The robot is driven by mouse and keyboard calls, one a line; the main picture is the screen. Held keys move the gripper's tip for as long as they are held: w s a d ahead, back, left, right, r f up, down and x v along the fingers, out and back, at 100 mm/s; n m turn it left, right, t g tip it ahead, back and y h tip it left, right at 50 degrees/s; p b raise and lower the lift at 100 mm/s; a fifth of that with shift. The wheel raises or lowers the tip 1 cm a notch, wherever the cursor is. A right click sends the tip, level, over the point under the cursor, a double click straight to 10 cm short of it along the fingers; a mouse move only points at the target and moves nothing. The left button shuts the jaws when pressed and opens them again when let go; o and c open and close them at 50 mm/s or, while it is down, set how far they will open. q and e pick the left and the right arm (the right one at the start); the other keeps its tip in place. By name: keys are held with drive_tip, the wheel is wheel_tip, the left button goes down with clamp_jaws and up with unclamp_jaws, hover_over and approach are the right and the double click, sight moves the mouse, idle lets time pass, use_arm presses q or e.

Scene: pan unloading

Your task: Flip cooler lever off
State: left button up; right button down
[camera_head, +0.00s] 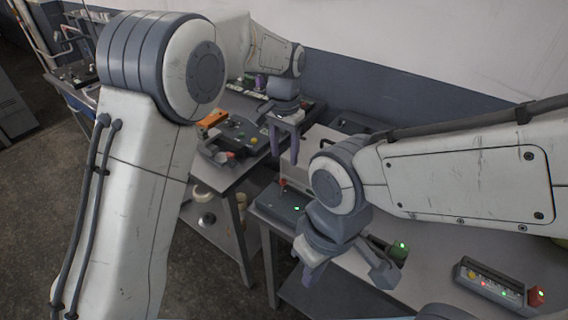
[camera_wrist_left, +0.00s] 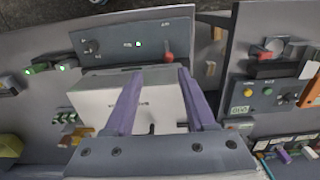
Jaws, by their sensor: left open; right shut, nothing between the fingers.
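A dark grey control box (camera_head: 279,202) sits on the near table's left end, with a red-tipped lever (camera_head: 283,183) and a lit green light. In the left wrist view, the box panel (camera_wrist_left: 110,54) has a black knob at left, a green light in the middle and the red lever (camera_wrist_left: 168,57) at right. My left gripper (camera_head: 284,158) is open, pointing down above the lever area. In its wrist view the purple fingers (camera_wrist_left: 158,73) stand apart, the lever appearing just beyond the right fingertip; contact is not visible. My right gripper (camera_head: 307,282) is shut and empty at the table's front.
A white box (camera_wrist_left: 110,105) stands beside the control panel. A second panel (camera_wrist_left: 262,94) with buttons lies to the right in the wrist view. A button box (camera_head: 490,283) with a red end sits at the right of the table. A gap separates the two tables.

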sight(283, 180)
use_arm(q)
drive_tip(key=f, duration=0.3)
drive_tip(key=w+f+p, duration=0.1)
drive_tip(key=f, duration=0.3)
drive_tip(key=w+f+p, duration=0.1)
drive_tip(key=f, duration=0.2)
drive_tip(key=shift+a+f, duration=0.15)
drive_tip(key=shift+f, duration=0.25)
clamp_jaws()
